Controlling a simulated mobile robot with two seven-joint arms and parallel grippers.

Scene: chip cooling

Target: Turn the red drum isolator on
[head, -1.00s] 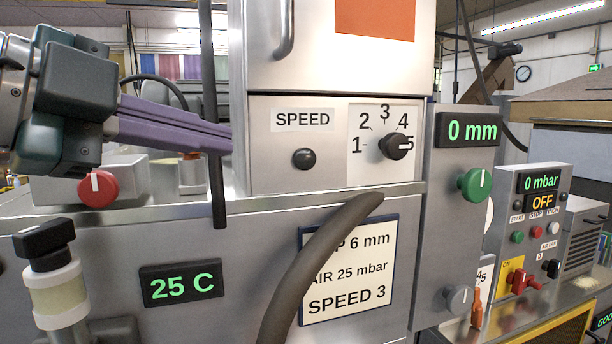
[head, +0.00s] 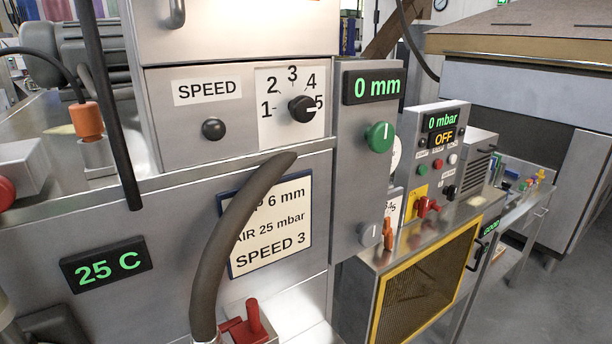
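A red rotary handle (head: 428,207) sits on a yellow plate (head: 415,203) on the small grey control box (head: 437,155) right of centre. Its marking is too small to read now. A second red lever (head: 247,322) shows at the bottom centre, beside a thick dark hose, and a red knob (head: 6,192) is cut by the left edge. No readable label shows which of these is the drum isolator. Neither of my grippers is in view.
The control box shows "0 mbar" and "OFF" (head: 443,138), with small buttons below. A thick dark hose (head: 235,240) crosses the front of the steel machine. A yellow-framed mesh guard (head: 430,285) stands below the box. Open floor lies at the lower right.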

